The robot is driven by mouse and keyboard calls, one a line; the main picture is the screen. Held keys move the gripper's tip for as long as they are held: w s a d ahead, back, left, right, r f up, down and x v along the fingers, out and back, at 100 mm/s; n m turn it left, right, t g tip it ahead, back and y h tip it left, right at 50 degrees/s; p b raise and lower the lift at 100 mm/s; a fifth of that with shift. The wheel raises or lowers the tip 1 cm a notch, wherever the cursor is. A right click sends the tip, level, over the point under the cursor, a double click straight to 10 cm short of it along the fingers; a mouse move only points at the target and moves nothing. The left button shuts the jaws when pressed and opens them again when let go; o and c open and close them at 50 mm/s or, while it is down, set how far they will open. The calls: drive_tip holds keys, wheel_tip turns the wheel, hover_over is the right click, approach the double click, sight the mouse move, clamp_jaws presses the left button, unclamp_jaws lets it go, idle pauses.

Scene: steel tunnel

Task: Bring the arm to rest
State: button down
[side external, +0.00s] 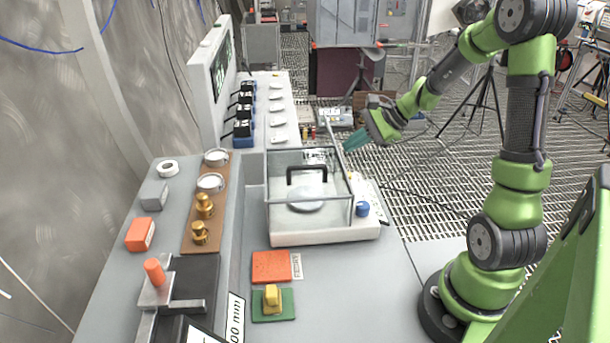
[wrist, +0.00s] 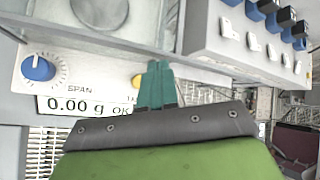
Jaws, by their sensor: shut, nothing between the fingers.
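My green arm stands at the right of the side external view. My gripper (side external: 356,140) is raised in the air at the back right of the glass-walled balance, past the bench's right edge. Its teal fingers are together with nothing between them. In the wrist view the closed fingers of my gripper (wrist: 158,84) point up the picture, in front of the balance's front panel. The balance (side external: 325,232) has a clear case with a black handle on top and a round pan inside. Its display (wrist: 85,104) reads 0.00 g OK, beside a blue knob (wrist: 38,68).
Brass weights (side external: 204,206) stand on a brown board at the left. An orange block (side external: 139,234), an orange pad (side external: 271,266) and a yellow piece (side external: 272,297) on a green pad are on the bench. Open grating floor lies right of the bench.

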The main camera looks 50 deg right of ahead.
drive_tip(key=s+a+r+n, duration=0.3)
drive_tip(key=s+a+n, duration=0.1)
drive_tip(key=a+n, duration=0.2)
drive_tip(key=s+a+r+n+h, duration=0.1)
drive_tip(key=s+a+r+n, duration=0.3)
drive_tip(key=a, duration=0.3)
drive_tip(key=s+a+r+n+g+h, duration=0.1)
drive_tip(key=s+a+r+n, duration=0.3)
drive_tip(key=a+n, duration=0.3)
drive_tip(key=shift+s+n, duration=0.3)
drive_tip(key=shift+s, duration=0.35)
drive_tip(key=shift+a, duration=0.1)
